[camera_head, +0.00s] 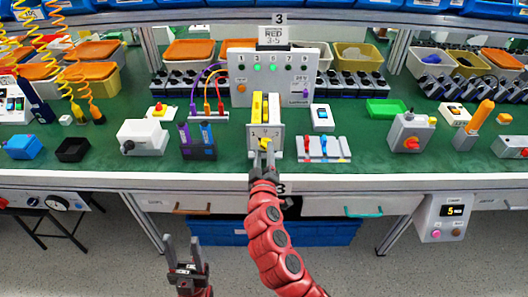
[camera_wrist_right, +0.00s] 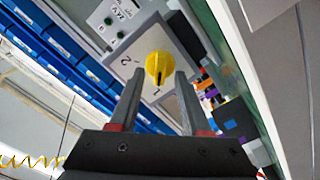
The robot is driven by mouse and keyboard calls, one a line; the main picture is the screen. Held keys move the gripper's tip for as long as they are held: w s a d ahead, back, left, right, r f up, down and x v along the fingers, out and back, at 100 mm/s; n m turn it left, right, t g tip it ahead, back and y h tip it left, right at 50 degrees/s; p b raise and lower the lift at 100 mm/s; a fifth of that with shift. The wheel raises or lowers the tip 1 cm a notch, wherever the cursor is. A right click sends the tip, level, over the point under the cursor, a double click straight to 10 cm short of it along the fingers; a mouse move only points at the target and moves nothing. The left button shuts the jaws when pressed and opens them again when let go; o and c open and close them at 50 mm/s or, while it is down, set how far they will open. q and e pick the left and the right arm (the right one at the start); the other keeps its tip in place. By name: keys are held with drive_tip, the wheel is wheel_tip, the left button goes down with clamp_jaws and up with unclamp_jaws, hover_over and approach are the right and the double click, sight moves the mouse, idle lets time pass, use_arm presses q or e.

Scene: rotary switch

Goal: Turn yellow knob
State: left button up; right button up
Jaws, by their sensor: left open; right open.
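The yellow knob (camera_head: 264,145) is on the front face of a light grey box (camera_head: 277,130) with numbers on it, near the front edge of the green table. In the right wrist view the round yellow knob (camera_wrist_right: 158,68) sits between the tips of my right gripper (camera_wrist_right: 158,88). My right gripper (camera_head: 264,155) is open, its fingers on either side of the knob; I cannot tell whether they touch it. My left gripper (camera_head: 184,250) is open and empty, low in front of the table.
A grey box with a red knob (camera_head: 411,143) is further right. A control panel (camera_head: 270,80) stands behind.

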drive_tip(key=s+b, duration=0.2)
drive_tip(key=s, duration=1.4)
drive_tip(key=shift+s+b, duration=0.3)
drive_tip(key=shift+b, duration=0.05)
